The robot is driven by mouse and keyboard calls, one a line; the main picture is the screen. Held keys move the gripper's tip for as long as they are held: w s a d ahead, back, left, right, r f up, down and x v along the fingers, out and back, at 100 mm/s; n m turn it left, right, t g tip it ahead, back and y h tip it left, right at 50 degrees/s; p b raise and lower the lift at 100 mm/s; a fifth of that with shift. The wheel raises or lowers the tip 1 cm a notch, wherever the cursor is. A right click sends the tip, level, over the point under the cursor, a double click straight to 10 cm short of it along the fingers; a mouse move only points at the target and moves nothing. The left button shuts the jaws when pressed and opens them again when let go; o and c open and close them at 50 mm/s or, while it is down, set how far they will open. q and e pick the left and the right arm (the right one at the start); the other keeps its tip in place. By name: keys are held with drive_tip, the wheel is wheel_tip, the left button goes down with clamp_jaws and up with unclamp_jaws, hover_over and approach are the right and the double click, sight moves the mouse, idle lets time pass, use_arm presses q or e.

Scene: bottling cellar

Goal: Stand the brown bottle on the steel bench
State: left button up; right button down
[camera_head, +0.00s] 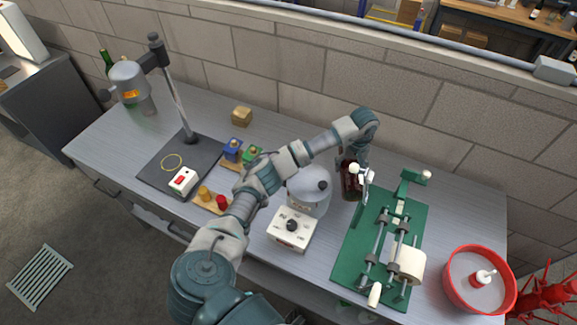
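The brown bottle (350,184) is a dark red-brown shape at the right of the middle, beside the left edge of the green base plate. It looks roughly upright, but whether its foot touches the bench is unclear. My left gripper (358,170) points down at its top, with the arm reaching over from the lower left. The fingers overlap the bottle in the view and are too small to tell whether they grip it. The steel bench (115,138) is the long grey top running across the view. My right gripper is not in view.
A green-based crank machine (345,270) stands right of the bottle, and a red tub (450,285) at the right end. A grey pot (305,200) and white dial box (290,232) are close left.

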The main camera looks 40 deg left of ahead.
use_arm(q)
drive_tip(key=shift+d+r, duration=0.15)
drive_tip(key=shift+d, duration=0.2)
drive_tip(key=shift+s+d+f, duration=0.15)
drive_tip(key=shift+d+f, duration=0.05)
drive_tip(key=shift+d, duration=0.05)
drive_tip(key=f, duration=0.2)
drive_tip(key=a+f, duration=0.1)
drive_tip(key=f, duration=0.2)
drive_tip(key=shift+a+f+p, duration=0.15)
drive_tip(key=shift+f+p, duration=0.05)
drive_tip(key=shift+p, duration=0.1)
drive_tip(key=shift+a+f, duration=0.4)
drive_tip(key=shift+f, duration=0.15)
drive_tip(key=f, duration=0.1)
drive_tip(key=d+f, duration=0.1)
drive_tip(key=shift+f, duration=0.35)
drive_tip(key=shift+d+f, duration=0.15)
drive_tip(key=shift+d, duration=0.2)
drive_tip(key=o, duration=1.8)
drive_tip(key=shift+f, duration=0.1)
drive_tip(key=shift+a, duration=0.5)
